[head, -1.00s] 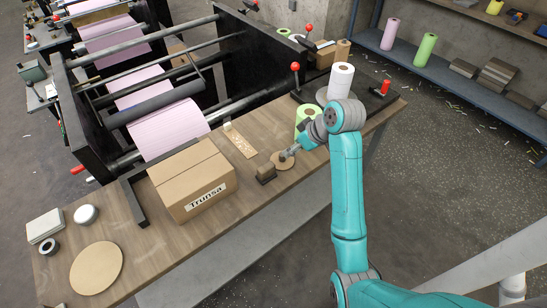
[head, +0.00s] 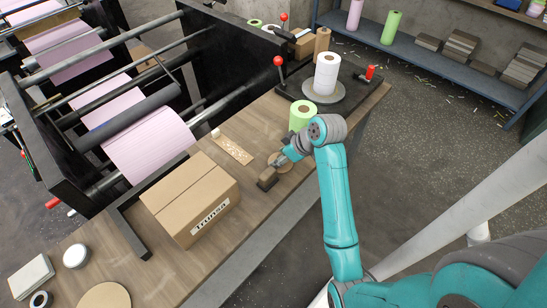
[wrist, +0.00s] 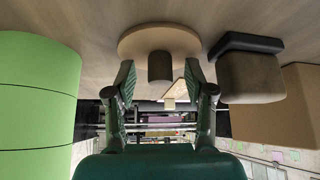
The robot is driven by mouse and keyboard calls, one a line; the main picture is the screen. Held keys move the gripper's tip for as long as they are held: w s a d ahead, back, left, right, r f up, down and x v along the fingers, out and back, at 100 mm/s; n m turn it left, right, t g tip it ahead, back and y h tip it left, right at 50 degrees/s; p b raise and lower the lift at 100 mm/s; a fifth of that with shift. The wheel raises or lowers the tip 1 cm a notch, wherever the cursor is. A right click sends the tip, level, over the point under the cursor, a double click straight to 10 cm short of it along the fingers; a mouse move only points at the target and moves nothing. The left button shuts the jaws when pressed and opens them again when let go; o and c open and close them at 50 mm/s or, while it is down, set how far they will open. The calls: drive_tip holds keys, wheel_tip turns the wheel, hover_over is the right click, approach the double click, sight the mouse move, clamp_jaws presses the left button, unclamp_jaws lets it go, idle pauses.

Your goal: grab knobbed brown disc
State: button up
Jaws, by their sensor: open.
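The brown disc (wrist: 135,42) lies flat on the wooden table, with a short round knob (wrist: 160,66) standing out from its middle in the wrist view. In the head view, the disc (head: 286,167) is partly hidden by my gripper (head: 280,160). My gripper (wrist: 160,75) is open, with one green-padded finger on each side of the knob and a gap on both sides. The knob appears between the fingertips, and I see no contact.
A brown block with a dark base (head: 267,178) stands close beside the disc, also in the wrist view (wrist: 250,75). A green roll (head: 303,113) stands on the other side. A cardboard box (head: 190,200) and a perforated strip (head: 233,149) are nearby.

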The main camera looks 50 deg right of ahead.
clamp_jaws()
drive_tip(key=shift+r, duration=0.15)
